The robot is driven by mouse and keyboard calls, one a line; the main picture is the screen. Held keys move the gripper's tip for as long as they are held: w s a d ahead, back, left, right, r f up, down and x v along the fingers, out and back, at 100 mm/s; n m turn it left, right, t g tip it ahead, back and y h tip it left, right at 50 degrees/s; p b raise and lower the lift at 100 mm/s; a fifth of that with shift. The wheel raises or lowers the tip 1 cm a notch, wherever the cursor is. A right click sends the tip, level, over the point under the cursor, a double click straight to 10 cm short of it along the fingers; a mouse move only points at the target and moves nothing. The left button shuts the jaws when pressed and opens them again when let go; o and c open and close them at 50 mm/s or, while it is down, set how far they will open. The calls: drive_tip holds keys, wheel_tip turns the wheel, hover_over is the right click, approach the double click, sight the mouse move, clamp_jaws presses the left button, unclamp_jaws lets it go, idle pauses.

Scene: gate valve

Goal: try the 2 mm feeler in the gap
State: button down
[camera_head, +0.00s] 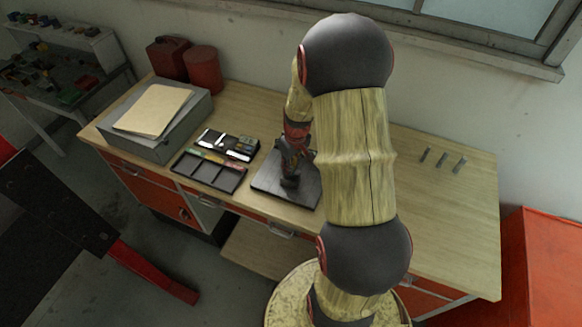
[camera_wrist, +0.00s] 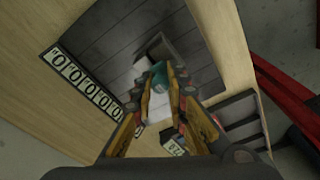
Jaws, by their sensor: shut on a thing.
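My gripper (camera_wrist: 158,88) is shut on a small teal and pale piece (camera_wrist: 160,73), which I take to be the feeler; its size marking cannot be read. In the head view my gripper (camera_head: 290,168) points down over a dark plate (camera_head: 268,185) on the bench. In the wrist view the plate (camera_wrist: 100,50) has plank-like lines and a row of white number tags (camera_wrist: 88,88) along one edge. A grey block (camera_wrist: 172,50) stands on it, just beyond the fingertips. The gap is not clearly seen, and I cannot tell whether the feeler touches the block.
A black compartment tray (camera_head: 210,170) and a smaller case (camera_head: 228,144) lie left of the plate. A grey box with a folder (camera_head: 153,108) and red cans (camera_head: 203,70) stand farther left. Several small metal pieces (camera_head: 442,159) lie on the right, where the wooden bench is mostly clear.

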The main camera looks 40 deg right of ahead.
drive_tip(key=shift+r+p, duration=0.95)
drive_tip(key=shift+r, duration=0.8)
drive_tip(key=shift+r+p, duration=1.4)
drive_tip(key=shift+r, duration=1)
